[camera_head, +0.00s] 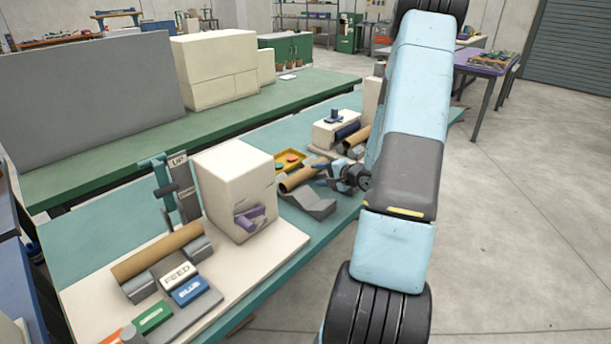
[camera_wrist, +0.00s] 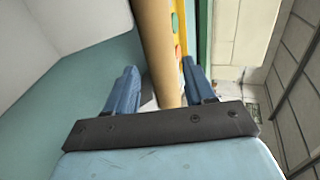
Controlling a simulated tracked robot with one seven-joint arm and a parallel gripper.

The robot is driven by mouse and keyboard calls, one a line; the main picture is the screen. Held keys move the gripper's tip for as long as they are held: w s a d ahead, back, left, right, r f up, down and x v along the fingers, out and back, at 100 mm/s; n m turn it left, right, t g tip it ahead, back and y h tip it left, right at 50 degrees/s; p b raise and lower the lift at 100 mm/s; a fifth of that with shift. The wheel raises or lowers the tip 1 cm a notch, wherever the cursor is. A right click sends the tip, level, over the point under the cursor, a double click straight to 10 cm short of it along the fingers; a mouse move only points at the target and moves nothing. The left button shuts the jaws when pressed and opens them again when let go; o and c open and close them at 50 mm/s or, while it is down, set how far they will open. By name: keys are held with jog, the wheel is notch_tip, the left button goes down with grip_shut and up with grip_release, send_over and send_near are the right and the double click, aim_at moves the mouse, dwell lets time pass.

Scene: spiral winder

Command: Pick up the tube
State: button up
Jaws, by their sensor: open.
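A brown cardboard tube (camera_head: 303,175) lies at an angle on the teal bench, beside a yellow tray. In the wrist view the tube (camera_wrist: 157,40) runs down the middle, between the two blue fingers. In the wrist view my gripper (camera_wrist: 160,68) is open, with one finger on each side of the tube and a visible gap at the left finger. Whether the right finger touches the tube I cannot tell. The tube's lower end is hidden behind the gripper's dark bar.
A grey angled cradle (camera_head: 308,203) sits just in front of the tube. The yellow tray (camera_head: 281,168) with coloured pieces lies behind it. A cream machine (camera_head: 236,187) stands to the left. Another tube (camera_head: 160,251) rests on grey supports near labelled blocks. More tubes (camera_head: 357,139) lie farther back.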

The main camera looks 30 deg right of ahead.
aim_at(310, 174)
jog(key=shift+x, duration=2.8)
jog(key=c, duration=0.7)
